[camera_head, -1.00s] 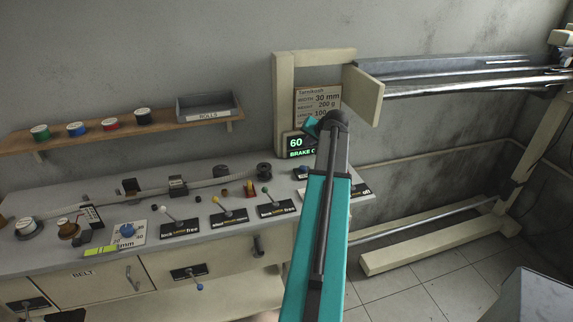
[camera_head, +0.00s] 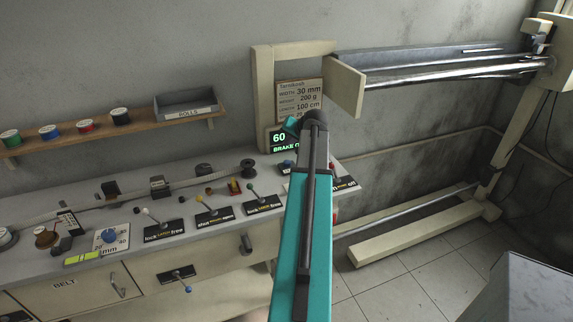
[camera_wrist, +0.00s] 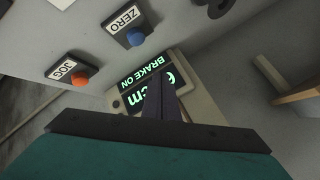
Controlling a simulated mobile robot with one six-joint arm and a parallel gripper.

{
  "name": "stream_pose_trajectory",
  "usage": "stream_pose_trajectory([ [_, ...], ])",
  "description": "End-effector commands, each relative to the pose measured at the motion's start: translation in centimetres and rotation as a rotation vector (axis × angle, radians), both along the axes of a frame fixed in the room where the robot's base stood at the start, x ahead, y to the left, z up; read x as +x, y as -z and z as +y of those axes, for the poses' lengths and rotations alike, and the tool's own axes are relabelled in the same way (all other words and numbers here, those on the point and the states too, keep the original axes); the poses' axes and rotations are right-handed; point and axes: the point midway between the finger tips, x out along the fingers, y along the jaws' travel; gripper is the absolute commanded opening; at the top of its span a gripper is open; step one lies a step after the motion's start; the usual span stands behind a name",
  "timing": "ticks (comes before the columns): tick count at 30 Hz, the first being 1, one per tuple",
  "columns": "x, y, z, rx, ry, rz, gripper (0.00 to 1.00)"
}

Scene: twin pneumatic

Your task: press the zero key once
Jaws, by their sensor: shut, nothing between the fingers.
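The zero key is a blue round button (camera_wrist: 136,38) on a dark plate labelled ZERO (camera_wrist: 124,18), at the top of the wrist view. In the head view a small blue knob (camera_head: 287,163) shows below the display, partly beside my arm. The display (camera_wrist: 150,72) shows green text, "BRAKE ON" and a reading in cm; in the head view it (camera_head: 281,139) reads 60. My gripper (camera_wrist: 161,84) is shut and empty, its dark fingers in front of the display and apart from the zero key. In the head view my arm hides most of the gripper.
An orange button (camera_wrist: 80,78) labelled JOG sits left of the zero key in the wrist view. Levers on black plates (camera_head: 212,217) line the bench front (camera_head: 215,242). A sign (camera_head: 299,93) stands behind the display. Rails (camera_head: 450,72) run to the right.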

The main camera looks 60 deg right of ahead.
Motion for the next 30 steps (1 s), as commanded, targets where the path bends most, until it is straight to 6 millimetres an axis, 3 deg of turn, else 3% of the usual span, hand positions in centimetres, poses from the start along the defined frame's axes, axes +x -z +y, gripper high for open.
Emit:
stream_pose_trajectory([
  [15,0.1,5.2,0.1,0.000,-0.001,0.001,0.00],
  [30,0.1,6.1,0.1,0.000,-0.002,0.000,0.00],
])
